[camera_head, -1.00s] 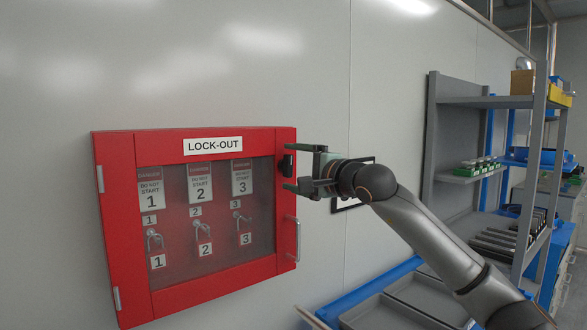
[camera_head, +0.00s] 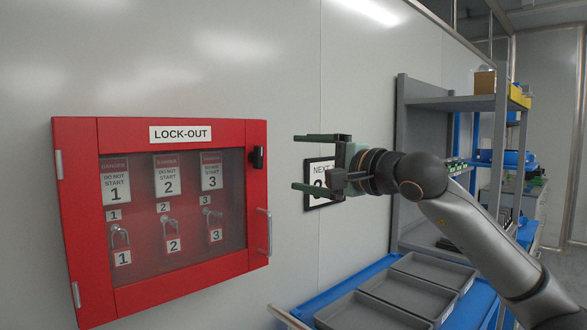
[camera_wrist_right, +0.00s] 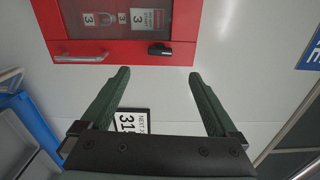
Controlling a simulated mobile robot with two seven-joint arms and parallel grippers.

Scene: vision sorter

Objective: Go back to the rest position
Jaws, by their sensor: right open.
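My right gripper (camera_head: 300,162) is open and empty, with its two green fingers pointing left toward the red lock-out cabinet (camera_head: 185,272). Its fingertips are apart from the cabinet, to the right of the black latch (camera_head: 257,158). The right wrist view shows the open fingers (camera_wrist_right: 158,78) with nothing between them, and the cabinet's red edge (camera_wrist_right: 185,22) beyond. The cabinet door is closed, with numbered tags and padlocks behind its window. My left gripper is not in view.
A black-framed sign (camera_head: 312,185) hangs on the wall, partly hidden behind my right gripper. Grey trays (camera_head: 365,312) in a blue frame stand below my right arm. A grey shelf unit (camera_head: 460,103) stands behind the arm at the right.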

